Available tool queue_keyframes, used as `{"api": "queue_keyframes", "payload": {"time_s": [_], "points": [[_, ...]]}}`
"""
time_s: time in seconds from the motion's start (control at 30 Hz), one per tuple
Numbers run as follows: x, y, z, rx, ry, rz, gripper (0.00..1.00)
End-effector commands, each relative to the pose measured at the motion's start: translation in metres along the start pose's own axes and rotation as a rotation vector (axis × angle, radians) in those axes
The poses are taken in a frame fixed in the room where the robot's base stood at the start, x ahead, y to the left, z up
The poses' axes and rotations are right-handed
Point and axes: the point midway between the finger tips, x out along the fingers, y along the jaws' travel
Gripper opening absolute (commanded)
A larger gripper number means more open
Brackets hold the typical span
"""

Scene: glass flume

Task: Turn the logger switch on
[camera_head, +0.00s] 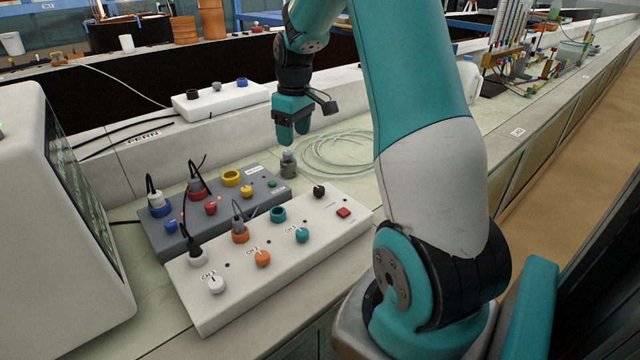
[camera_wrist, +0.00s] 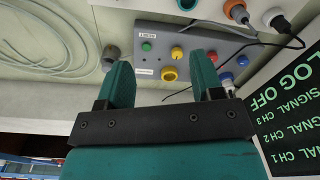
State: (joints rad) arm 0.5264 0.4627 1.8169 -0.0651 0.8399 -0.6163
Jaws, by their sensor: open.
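A white control box (camera_head: 262,270) stands on the bench, with white, orange and teal knobs labelled by channel. At its right end are a black knob (camera_head: 319,191) and a red rocker-like switch (camera_head: 343,212); the small label there is unreadable, so I cannot tell which is the logger switch. The monitor screen (camera_wrist: 285,112) reads LOG OFF in the wrist view. My gripper (camera_head: 292,136) is open and empty, pointing down above the bench beyond the boxes. In the wrist view its spread fingers (camera_wrist: 161,78) show in front of the grey box.
A grey box (camera_head: 205,212) with coloured sockets, knobs and a green button lies behind the white box. Black cables arch above both. A grey cylindrical piece (camera_head: 289,164) and a coiled pale hose (camera_head: 335,150) lie nearby. The monitor (camera_head: 60,220) stands at left.

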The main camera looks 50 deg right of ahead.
Motion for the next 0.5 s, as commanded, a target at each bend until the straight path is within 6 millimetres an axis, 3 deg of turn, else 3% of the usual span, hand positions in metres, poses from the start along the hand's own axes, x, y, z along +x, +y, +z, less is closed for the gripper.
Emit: {"api": "queue_keyframes", "payload": {"time_s": [0.03, 0.1, 0.17, 0.37, 0.5], "points": [[0.007, 0.03, 0.008, 0.035, -0.016, 0.007, 0.6], [0.015, 0.056, 0.018, 0.06, -0.032, 0.016, 0.6], [0.019, 0.069, 0.023, 0.072, -0.04, 0.019, 0.6], [0.036, 0.077, 0.027, 0.078, -0.046, 0.021, 0.6], [0.064, 0.076, 0.029, 0.077, -0.048, 0.019, 0.6]]}}
